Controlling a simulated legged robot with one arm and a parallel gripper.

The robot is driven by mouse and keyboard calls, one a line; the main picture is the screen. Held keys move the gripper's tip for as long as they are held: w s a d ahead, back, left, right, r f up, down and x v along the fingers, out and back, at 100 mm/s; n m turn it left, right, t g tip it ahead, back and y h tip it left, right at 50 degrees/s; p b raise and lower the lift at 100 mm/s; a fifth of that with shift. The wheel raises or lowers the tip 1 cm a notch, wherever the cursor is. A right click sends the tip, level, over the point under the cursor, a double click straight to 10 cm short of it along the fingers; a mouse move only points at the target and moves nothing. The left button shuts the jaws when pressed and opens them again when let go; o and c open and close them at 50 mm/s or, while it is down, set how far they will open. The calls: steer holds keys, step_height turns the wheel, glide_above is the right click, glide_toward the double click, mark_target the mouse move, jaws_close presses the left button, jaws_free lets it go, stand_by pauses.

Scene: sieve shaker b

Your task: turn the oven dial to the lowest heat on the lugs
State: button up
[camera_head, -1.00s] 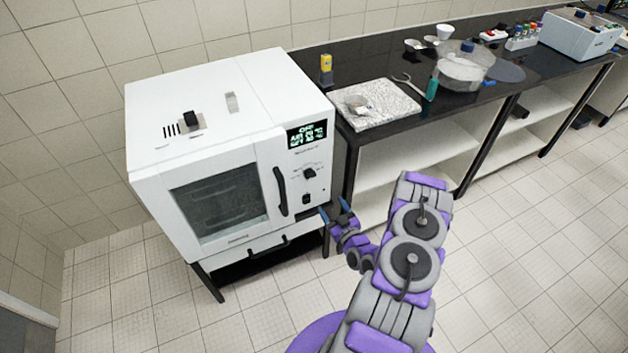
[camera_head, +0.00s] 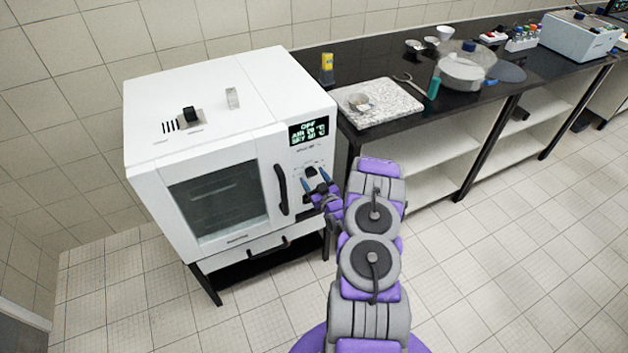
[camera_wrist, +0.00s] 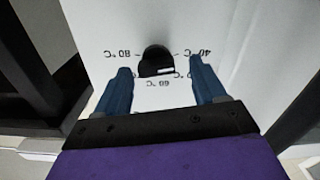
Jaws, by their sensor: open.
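The white oven (camera_head: 185,135) stands on a black frame at the left. Its display (camera_head: 309,130) glows green and reads OFF on the top line. The black oven dial (camera_wrist: 157,61) shows in the wrist view between and just beyond my fingertips, with marks such as 80 °C and 40 °C around it, seen upside down. In the head view the dial (camera_head: 311,171) is partly hidden by my gripper. My gripper (camera_head: 318,182) is open in front of the panel, its two blue fingers (camera_wrist: 160,80) on either side of the dial, with gaps showing.
The oven's door handle (camera_head: 281,190) is just left of my gripper. A dark bench (camera_head: 390,140) on the right holds a stone slab (camera_head: 372,117), a yellow object (camera_head: 327,70) and a round clear vessel (camera_head: 465,68). The tiled floor in front is clear.

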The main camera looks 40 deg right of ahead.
steer(key=shift+w+d, duration=0.2)
steer(key=shift+d, duration=0.05)
steer(key=shift+d, duration=0.1)
steer(key=c, duration=1.1)
steer(key=shift+o, duration=0.2)
